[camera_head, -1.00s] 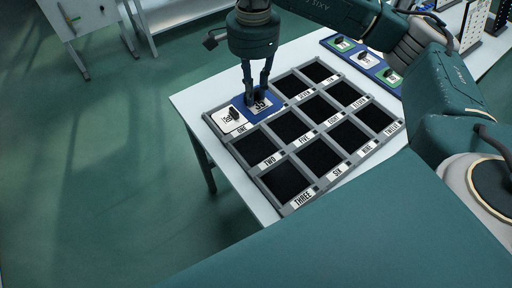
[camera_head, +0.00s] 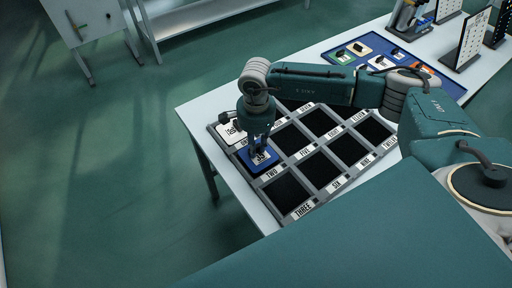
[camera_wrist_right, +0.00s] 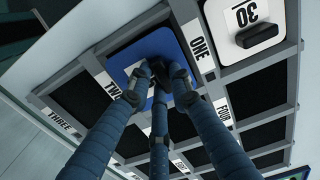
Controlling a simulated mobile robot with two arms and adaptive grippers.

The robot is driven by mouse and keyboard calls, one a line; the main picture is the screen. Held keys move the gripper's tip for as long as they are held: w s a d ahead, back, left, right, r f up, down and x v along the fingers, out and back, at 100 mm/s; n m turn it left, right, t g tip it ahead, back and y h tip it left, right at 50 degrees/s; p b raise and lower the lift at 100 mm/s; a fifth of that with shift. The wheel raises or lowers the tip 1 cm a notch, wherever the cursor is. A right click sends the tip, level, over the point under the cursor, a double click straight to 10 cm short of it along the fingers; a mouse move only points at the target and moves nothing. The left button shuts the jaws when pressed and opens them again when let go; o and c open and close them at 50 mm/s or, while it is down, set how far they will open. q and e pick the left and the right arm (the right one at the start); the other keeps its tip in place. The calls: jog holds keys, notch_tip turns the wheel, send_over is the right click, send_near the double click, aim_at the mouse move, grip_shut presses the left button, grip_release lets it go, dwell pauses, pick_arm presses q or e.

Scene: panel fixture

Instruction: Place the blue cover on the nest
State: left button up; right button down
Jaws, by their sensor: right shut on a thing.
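The blue cover (camera_head: 262,157), a blue square with a white label, is held by my right gripper (camera_head: 257,148). It is over the compartment of the grey nest frame (camera_head: 312,200) labelled TWO, beside the one labelled ONE. In the right wrist view the blue cover (camera_wrist_right: 146,58) lies between the ONE and TWO labels, and the fingers of my right gripper (camera_wrist_right: 157,78) close on its middle. Whether it rests in the compartment or hovers just above cannot be told. My left gripper is out of view.
A white cover (camera_head: 228,133) marked 30 sits in compartment ONE; it also shows in the right wrist view (camera_wrist_right: 255,22). Other visible compartments are black and empty. A blue tray (camera_head: 452,88) with several covers stands farther back on the white table (camera_head: 205,108).

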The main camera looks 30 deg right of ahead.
aim_at(258, 153)
notch_tip(258, 153, down, 2)
jog(key=shift+f, duration=0.1)
jog(key=shift+f, duration=0.1)
jog(key=c, duration=1.6)
grip_release()
